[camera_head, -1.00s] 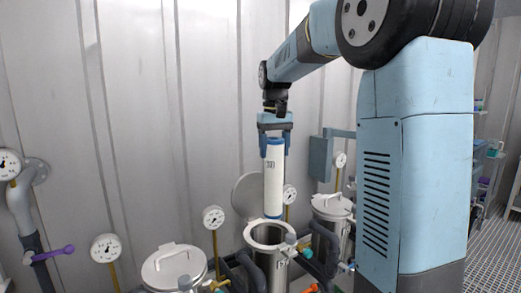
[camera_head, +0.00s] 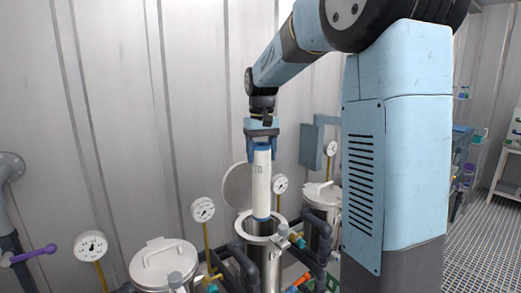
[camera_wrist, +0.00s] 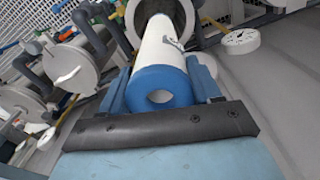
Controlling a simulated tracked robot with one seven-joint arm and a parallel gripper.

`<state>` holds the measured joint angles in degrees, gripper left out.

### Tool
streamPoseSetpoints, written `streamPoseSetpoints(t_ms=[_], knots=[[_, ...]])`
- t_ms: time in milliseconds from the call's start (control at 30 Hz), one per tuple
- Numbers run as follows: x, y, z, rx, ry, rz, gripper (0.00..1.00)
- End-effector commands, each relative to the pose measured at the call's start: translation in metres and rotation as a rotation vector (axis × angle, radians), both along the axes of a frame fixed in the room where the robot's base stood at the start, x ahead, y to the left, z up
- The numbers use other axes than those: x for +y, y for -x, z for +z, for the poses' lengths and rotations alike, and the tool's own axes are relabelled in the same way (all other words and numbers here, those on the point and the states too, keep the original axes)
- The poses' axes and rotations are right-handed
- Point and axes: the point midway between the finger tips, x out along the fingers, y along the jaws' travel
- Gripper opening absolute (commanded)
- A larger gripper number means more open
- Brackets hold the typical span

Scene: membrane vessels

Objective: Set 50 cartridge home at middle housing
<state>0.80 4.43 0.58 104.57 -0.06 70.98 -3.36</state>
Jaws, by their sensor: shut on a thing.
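The cartridge (camera_head: 261,185) is a white cylinder with blue ends and a dark mark near its top. My gripper (camera_head: 262,150) is shut on its upper end and holds it upright. The middle housing (camera_head: 262,232) is a steel vessel with its round lid (camera_head: 236,187) swung open behind it. The cartridge's lower end is at the mouth of the housing; I cannot tell whether it is just above or slightly inside. In the wrist view the cartridge's blue end (camera_wrist: 160,88) sits between the fingers, and its far end points at the housing's mouth (camera_wrist: 182,12).
A closed lidded housing (camera_head: 164,262) stands at the left and another (camera_head: 322,195) at the right. Gauges (camera_head: 203,209) on thin stems, pipes and valve handles crowd around the vessels. A metal wall (camera_head: 110,120) is behind. A grated floor (camera_head: 490,240) lies at the right.

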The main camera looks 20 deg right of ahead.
Motion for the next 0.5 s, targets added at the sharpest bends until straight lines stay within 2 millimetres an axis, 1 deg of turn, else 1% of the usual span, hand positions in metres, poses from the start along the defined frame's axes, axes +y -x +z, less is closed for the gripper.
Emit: streamPoseSetpoints(t_ms=[500], knots=[[-0.001,0.000,-0.025,0.001,0.000,-0.001,0.07]])
